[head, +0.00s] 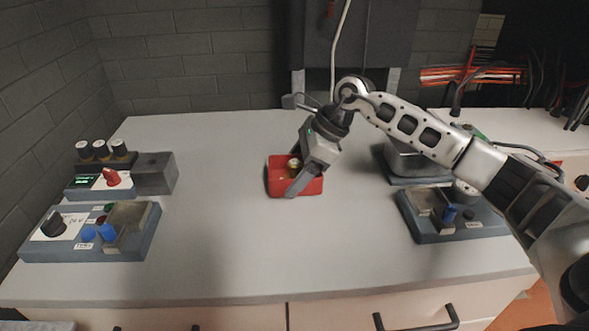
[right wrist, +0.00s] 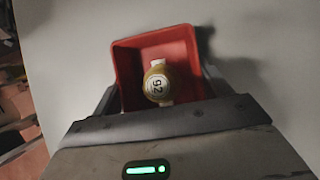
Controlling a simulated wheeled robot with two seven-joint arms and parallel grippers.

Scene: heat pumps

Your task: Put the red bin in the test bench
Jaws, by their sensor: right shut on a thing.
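The red bin (head: 313,187) is at the middle of the white worktop in the head view, and I cannot tell whether it touches the top. My right gripper (head: 294,183) reaches down over it and is shut on it. In the right wrist view the red bin (right wrist: 128,72) sits between the two fingers, with a round part marked 92 (right wrist: 157,84) inside. Blue-grey benches stand at both sides; I cannot tell which is the test bench. My left gripper is not in view.
On the left are a bench with a red knob (head: 111,177) and one with a black knob (head: 53,225). On the right are a bench with a metal container (head: 405,163) and one with a blue knob (head: 449,213). The worktop's middle (head: 220,230) is clear.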

